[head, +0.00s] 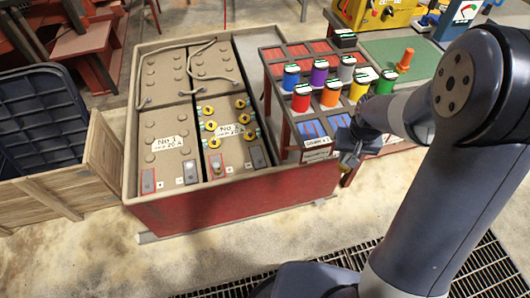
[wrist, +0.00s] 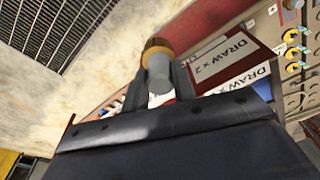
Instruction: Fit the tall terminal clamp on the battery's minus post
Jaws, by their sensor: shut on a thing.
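My gripper (head: 348,160) is at the front right corner of the parts rack, beside the battery box and above the floor. In the wrist view my gripper (wrist: 160,80) is shut on a small grey cylindrical piece with a brass-coloured band (wrist: 158,62), which I take to be the terminal clamp; its height is hard to judge. The batteries, No 1 (head: 168,128) and No 2 (head: 222,120), sit in a red-sided box. Near their front edge are red and grey terminal patches. A grey patch (head: 257,157) on No 2 looks bare; a small post stands on its red patch (head: 217,168).
The parts rack (head: 318,154) carries several coloured spools, and its front labels show in the wrist view (wrist: 215,60). Yellow caps (head: 211,126) stand up on battery No 2. A wooden crate (head: 60,190) is at left. The floor in front is clear, with a grating (head: 470,265).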

